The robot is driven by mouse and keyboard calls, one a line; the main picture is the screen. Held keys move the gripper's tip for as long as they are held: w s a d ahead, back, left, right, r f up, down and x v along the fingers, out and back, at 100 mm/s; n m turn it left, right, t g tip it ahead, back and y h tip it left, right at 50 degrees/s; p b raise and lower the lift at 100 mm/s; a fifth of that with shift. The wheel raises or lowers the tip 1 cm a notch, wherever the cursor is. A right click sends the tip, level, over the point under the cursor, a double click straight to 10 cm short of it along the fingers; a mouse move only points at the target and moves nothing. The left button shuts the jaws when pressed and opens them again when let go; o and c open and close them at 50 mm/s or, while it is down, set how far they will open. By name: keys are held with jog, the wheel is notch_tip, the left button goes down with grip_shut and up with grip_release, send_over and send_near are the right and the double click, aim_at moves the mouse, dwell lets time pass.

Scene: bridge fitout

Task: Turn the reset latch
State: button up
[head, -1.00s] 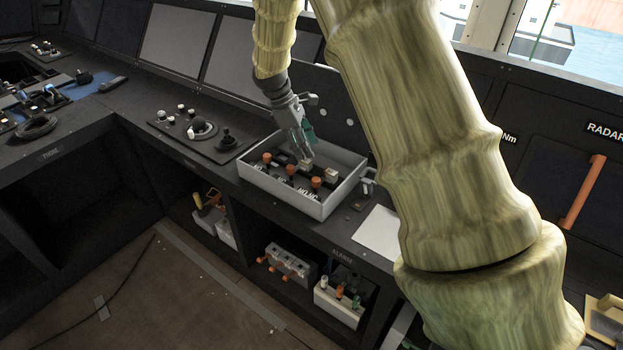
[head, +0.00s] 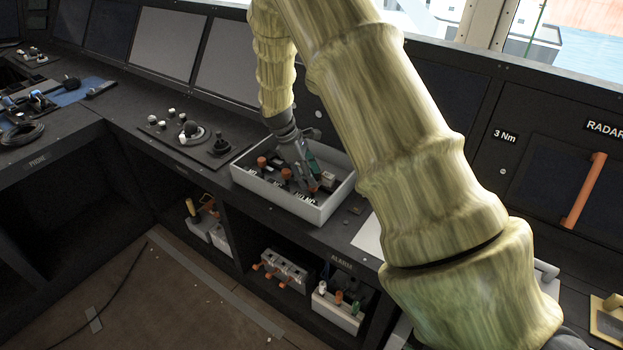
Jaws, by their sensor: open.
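My gripper (head: 308,178) reaches down into an open grey tray (head: 272,196) on the console in the head view. The tray holds several orange-capped parts (head: 262,161), dark strips with labels such as NO and NC, and a pale block (head: 328,178). The open fingers are low among these parts, near the tray's right half. I cannot tell whether they touch anything. No part is clearly marked as the reset latch, and my gripper and arm hide some of the tray.
A joystick panel (head: 178,131) lies left of the tray. Shelves below hold a grey unit with orange levers (head: 280,270) and a white box (head: 338,312) under an ALARM label. An orange handle (head: 584,190) is on the right panel. My arm covers the middle.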

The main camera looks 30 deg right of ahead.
jog(key=shift+x, duration=1.45)
jog(key=shift+p, duration=0.3)
jog(key=c, duration=1)
